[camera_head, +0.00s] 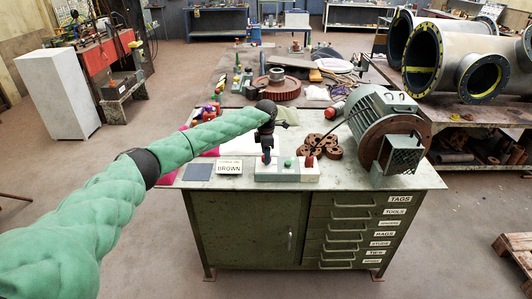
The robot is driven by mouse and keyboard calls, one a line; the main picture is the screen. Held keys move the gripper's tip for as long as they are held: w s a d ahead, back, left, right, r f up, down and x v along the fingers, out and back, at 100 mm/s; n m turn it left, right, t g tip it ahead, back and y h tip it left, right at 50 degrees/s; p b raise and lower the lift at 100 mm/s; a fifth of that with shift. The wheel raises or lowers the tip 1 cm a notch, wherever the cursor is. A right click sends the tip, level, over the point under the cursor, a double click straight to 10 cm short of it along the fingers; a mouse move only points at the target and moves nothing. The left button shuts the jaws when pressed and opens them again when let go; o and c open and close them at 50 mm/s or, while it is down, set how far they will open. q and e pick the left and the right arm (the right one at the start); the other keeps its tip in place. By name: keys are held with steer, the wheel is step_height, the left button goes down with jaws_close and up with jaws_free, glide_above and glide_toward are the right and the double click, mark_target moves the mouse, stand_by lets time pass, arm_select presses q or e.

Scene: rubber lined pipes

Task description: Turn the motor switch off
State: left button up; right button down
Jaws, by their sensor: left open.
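A small light grey switch box (277,173) sits near the front edge of the green cabinet bench (330,185). It has a green button (288,163) in its middle and a red button (309,162) on its right part. My left arm, in a green sleeve, reaches in from the left. My left gripper (266,157) points down over the left end of the box and hides that part. Its jaws are open, but whether they touch the box is too small to tell. A grey-green motor (385,125) stands on the bench's right side. My right gripper is not in view.
A sign reading BROWN (229,167) and a dark square plate (198,171) lie left of the box. Rusty round parts (320,146) lie behind it. A second cluttered table with a red gear wheel (277,89) stands farther back. Large pipes (450,60) are at right.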

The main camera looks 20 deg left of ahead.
arm_select(q)
steer(key=shift+f, duration=0.45)
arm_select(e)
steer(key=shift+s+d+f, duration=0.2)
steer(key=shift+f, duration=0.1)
arm_select(q)
steer(key=c, duration=1)
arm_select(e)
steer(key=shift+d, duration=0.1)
